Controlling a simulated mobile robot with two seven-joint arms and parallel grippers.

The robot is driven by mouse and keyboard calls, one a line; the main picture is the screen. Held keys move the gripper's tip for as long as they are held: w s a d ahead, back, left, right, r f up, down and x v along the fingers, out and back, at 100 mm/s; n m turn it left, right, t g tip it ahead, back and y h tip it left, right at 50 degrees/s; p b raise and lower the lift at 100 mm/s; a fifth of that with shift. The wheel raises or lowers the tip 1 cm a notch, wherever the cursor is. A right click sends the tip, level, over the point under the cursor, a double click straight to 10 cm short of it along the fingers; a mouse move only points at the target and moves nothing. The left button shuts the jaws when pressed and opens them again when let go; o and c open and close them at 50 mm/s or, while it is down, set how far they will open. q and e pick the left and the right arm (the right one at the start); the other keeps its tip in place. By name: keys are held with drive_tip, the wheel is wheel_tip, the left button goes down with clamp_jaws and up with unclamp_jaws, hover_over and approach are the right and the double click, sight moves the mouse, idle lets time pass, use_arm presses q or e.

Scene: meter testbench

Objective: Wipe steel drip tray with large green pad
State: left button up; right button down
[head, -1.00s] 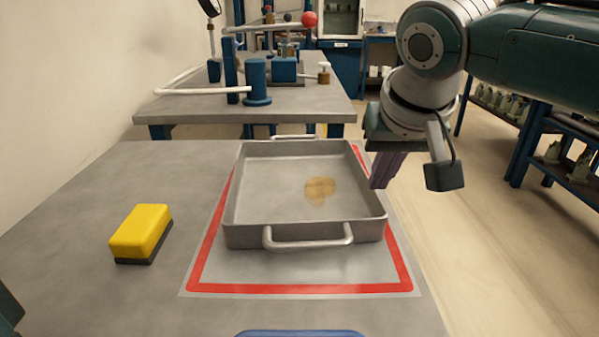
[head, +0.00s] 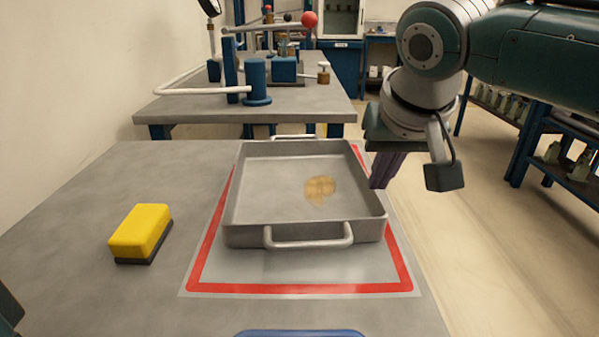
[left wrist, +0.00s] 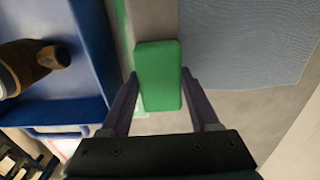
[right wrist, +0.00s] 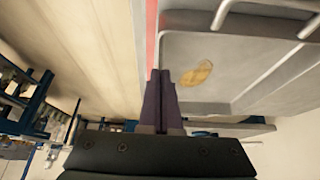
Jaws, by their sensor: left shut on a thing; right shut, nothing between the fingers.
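The steel drip tray (head: 302,233) sits on the table inside a red-bordered mat. A brownish stain (head: 320,189) lies on its floor, right of the middle; the stain also shows in the right wrist view (right wrist: 197,74). The large green pad (left wrist: 159,80) is between the fingers of my left gripper (left wrist: 160,73), which is shut on it; neither shows in the head view. My right gripper (head: 381,182) is shut and empty, by the tray's right side; its closed fingers show in the right wrist view (right wrist: 160,76).
A yellow block with a dark base (head: 140,233) stands left of the tray. A blue rim (head: 300,333) shows at the front edge. In the left wrist view, a blue tray (left wrist: 88,60) with a dark bottle-like object (left wrist: 35,65) lies left of the pad and a blue-grey mat (left wrist: 250,40) right.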

use_arm(q)
drive_tip(key=shift+f, duration=0.3)
use_arm(e)
drive_tip(key=shift+f, duration=0.5)
